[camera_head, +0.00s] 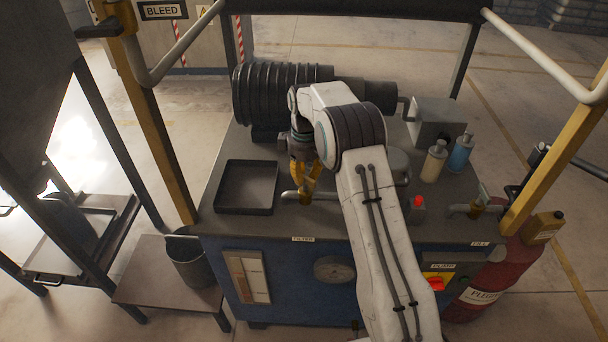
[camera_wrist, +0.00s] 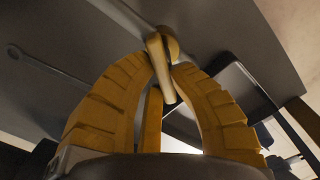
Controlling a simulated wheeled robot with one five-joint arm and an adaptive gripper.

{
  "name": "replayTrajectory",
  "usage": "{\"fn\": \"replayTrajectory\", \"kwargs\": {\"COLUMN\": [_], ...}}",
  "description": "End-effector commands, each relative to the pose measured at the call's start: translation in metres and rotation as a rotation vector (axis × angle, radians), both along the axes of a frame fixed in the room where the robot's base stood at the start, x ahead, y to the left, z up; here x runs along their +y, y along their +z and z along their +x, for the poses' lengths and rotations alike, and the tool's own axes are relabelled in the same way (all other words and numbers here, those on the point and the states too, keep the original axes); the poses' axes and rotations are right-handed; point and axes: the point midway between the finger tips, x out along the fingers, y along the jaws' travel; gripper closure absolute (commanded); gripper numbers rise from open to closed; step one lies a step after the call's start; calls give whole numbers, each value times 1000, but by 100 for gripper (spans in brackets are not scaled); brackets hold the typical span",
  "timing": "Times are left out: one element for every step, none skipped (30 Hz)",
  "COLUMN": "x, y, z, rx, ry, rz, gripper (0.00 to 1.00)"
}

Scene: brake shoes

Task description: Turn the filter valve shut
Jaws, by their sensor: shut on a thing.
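The filter valve (camera_head: 289,195) sits near the front edge of the bench, behind the FILTER label (camera_head: 303,239). The handle looks slightly tilted in that view. My fingers hide much of the valve in the head view.
A black tray (camera_head: 247,188) lies to the left of the valve. A red button (camera_head: 418,202), two bottles (camera_head: 434,161) and a second valve (camera_head: 474,207) are to the right. Yellow posts flank the bench.

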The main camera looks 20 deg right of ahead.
Motion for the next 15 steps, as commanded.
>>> {"fn": "replayTrajectory", "kwargs": {"x": [-1,-1,-1,-1,-1,-2,-2,-2,-3,-3,-3,-3,-3,-4,-4], "y": [-1,-1,-1,-1,-1,-1,-1,-1,-1,-1,-1,-1,-1,-1,-1], "z": [0,0,0,-1,0,-1,-1,-1,-1,-1,-1,-1,-1,-1,-1], "rx": [2,2,2,2,2,2,2,2,2,2,2,2,2,2,2], "ry": [-45,-73,-111,-140,-168,-206,-234,-263,-301,-329,-357,-396,-424,-452,-490], "rz": [0,0,0,0,0,0,0,0,0,0,0,0,0,0,0], "gripper": [100,100,100,100,100,100,100,100,100,100,100,100,100,100,100]}}
